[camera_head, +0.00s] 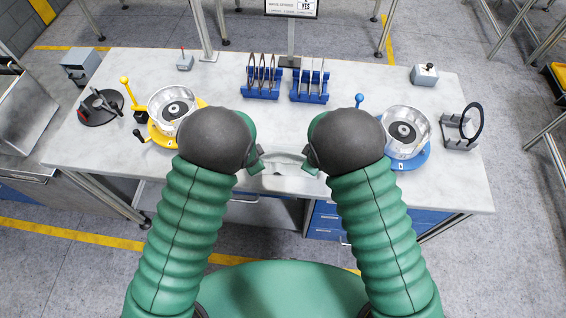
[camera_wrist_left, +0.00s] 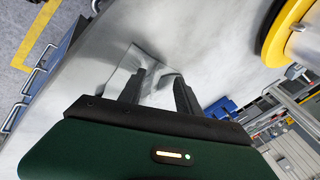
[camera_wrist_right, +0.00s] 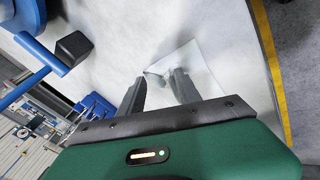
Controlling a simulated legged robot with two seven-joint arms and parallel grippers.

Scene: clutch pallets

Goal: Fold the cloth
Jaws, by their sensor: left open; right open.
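A pale, whitish cloth (camera_head: 285,157) lies at the front edge of the table, between my two grippers, nearly the same colour as the tabletop. It also shows in the left wrist view (camera_wrist_left: 122,68) and the right wrist view (camera_wrist_right: 199,60), with a raised or creased part near the fingers. My left gripper (camera_head: 257,161) is open at the cloth's left side. My right gripper (camera_head: 308,162) is open at its right side. In the wrist views the fingers stand apart over or against the cloth; I cannot tell whether they touch it. My forearms hide parts around it.
The grey table (camera_head: 225,75) carries a yellow-based fixture (camera_head: 160,138) on the left and a blue-based fixture (camera_head: 415,160) on the right. Blue racks (camera_head: 260,91) with upright discs stand at the back centre. A ring stand (camera_head: 460,130) is at far right. The tabletop between racks and cloth is clear.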

